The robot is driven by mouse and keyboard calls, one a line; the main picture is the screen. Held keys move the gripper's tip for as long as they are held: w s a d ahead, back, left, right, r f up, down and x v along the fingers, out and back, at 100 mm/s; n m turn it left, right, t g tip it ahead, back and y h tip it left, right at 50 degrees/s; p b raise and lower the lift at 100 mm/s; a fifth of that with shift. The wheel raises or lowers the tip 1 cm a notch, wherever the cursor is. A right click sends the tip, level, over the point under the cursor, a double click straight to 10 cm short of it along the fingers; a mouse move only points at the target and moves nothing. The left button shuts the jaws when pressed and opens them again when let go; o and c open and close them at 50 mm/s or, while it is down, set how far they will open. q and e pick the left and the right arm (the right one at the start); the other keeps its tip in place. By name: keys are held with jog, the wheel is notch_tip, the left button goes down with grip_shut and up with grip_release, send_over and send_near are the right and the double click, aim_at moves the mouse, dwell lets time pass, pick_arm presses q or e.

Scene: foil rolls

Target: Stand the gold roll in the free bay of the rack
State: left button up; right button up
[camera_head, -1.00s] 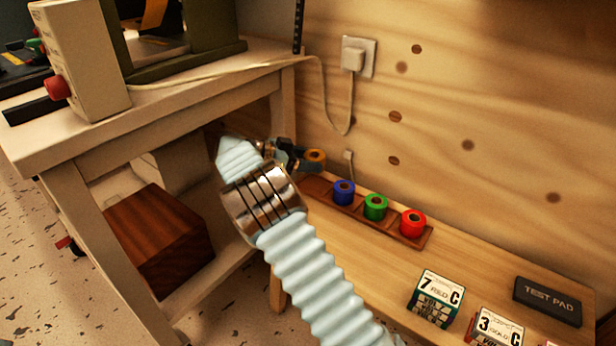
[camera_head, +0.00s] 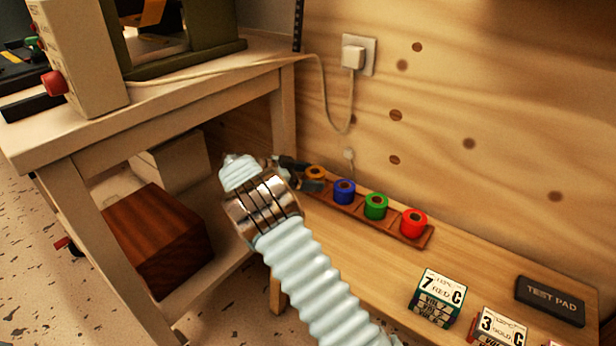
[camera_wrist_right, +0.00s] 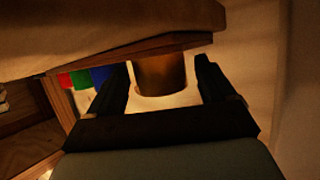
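The gold roll (camera_head: 315,172) stands upright at the left end of the wooden rack (camera_head: 425,238), beside the blue roll (camera_head: 344,191). Its lower end is partly hidden by my right gripper (camera_head: 301,176), so its seating shows poorly. In the right wrist view, where the scene looks upside down, the gold roll (camera_wrist_right: 162,76) is between the two dark fingers of my right gripper (camera_wrist_right: 163,85). A narrow gap shows on each side of it, so the fingers look open around it. Its base meets the rack's wooden edge. My left gripper is out of view.
A green roll (camera_head: 376,206) and a red roll (camera_head: 413,223) stand in the rack's right bays. Labelled boxes (camera_head: 438,298) and a black test pad (camera_head: 550,301) lie on the bench's right. The plank wall (camera_head: 480,120) is close behind. A white workbench (camera_head: 150,130) stands left.

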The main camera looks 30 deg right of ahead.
jog(key=shift+r, duration=0.2)
jog(key=p+v, duration=0.1)
jog(key=v, duration=1.1)
jog(key=shift+f, duration=0.1)
